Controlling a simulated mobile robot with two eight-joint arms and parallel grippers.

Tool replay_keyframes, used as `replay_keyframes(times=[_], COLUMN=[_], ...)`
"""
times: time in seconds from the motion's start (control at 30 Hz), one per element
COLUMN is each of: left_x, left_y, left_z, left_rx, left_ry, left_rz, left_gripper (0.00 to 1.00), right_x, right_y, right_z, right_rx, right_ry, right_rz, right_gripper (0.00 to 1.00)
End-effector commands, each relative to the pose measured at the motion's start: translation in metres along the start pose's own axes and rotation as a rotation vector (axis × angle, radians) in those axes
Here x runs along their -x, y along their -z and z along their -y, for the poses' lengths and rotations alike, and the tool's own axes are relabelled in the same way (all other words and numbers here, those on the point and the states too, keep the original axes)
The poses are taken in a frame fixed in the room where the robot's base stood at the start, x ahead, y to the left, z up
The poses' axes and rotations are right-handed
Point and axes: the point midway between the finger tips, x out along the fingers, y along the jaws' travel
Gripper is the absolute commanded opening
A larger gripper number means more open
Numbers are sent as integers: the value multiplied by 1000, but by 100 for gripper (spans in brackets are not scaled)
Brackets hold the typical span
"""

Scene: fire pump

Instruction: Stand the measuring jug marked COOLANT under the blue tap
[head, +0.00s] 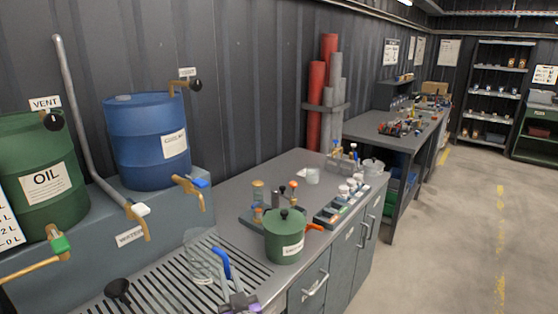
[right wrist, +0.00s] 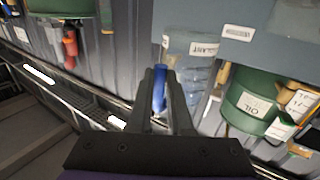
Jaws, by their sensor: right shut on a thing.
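The clear measuring jug (head: 201,264) with a blue handle (head: 221,262) is over the slotted grate at the front. In the right wrist view the jug (right wrist: 196,75) bears a label ending in "OLANT". My right gripper (head: 238,298) is shut on the blue handle (right wrist: 159,88), and its fingers show in the right wrist view (right wrist: 162,85). I cannot tell whether the jug's base touches the grate. The blue tap (head: 190,186), brass with a blue lever, is below the blue drum (head: 148,145), behind the jug and to its left. My left gripper is not in view.
The slotted grate (head: 165,285) has a dark funnel-like thing (head: 118,289) on it. A white-handled tap (head: 137,212) and green-handled tap (head: 60,245) stick out to the left. A green pot (head: 285,238) and bench items stand to the right of the jug.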

Motion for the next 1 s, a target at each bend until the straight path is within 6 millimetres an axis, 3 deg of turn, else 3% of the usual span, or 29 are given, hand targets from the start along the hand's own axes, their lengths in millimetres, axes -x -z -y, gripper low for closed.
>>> replay_keyframes(times=[0.03, 0.2, 0.47, 0.57, 0.73, 0.9, 1.0], left_x=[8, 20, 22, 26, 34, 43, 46], left_y=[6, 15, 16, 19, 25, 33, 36], left_z=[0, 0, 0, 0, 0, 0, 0], left_rx=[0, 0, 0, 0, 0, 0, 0], left_ry=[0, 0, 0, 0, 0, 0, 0], left_rz=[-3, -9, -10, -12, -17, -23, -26], left_gripper=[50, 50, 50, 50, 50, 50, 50], right_x=[0, 0, -3, -2, 11, 42, 60], right_y=[15, 45, 15, 4, -23, -52, -65], right_z=[0, -1, -54, -82, -149, -225, -257], right_rx=[0, 0, -1, -1, 0, 2, 3], right_ry=[0, -1, -122, -187, -342, -527, -610], right_rz=[-2, -2, -10, -14, -18, -14, -8], right_gripper=[0, 0, 0, 0, 0, 0, 0])
